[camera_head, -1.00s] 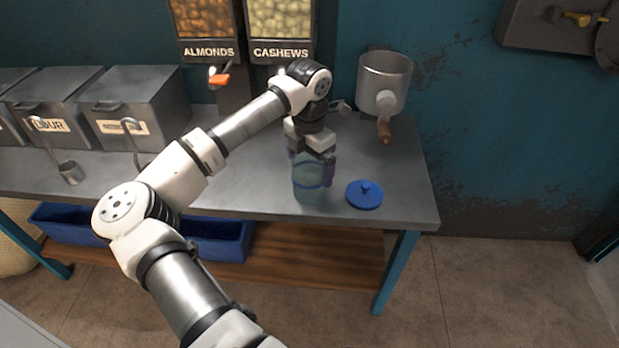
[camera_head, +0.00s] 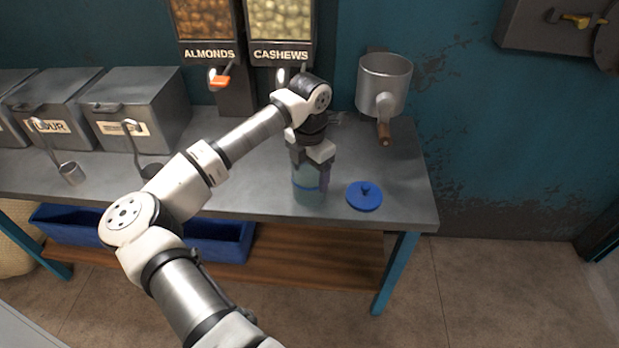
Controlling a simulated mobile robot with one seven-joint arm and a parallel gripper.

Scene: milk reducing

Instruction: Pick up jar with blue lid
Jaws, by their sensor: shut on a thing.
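A clear bluish jar (camera_head: 308,191) with a blue band stands upright on the grey metal table, near its front edge. A blue lid (camera_head: 364,196) with a small knob lies flat on the table just right of the jar, apart from it. My gripper (camera_head: 311,180) comes down from above and is shut on the jar, its fingers on either side of the upper part. The gripper hides the jar's rim and much of its upper half.
The table (camera_head: 235,190) is clear left of the jar. A metal grinder (camera_head: 384,84) with a wooden handle is at the back right. Dispensers marked almonds (camera_head: 207,52) and cashews (camera_head: 281,53) stand behind. Metal bins (camera_head: 139,108) and scoops (camera_head: 72,172) are at left.

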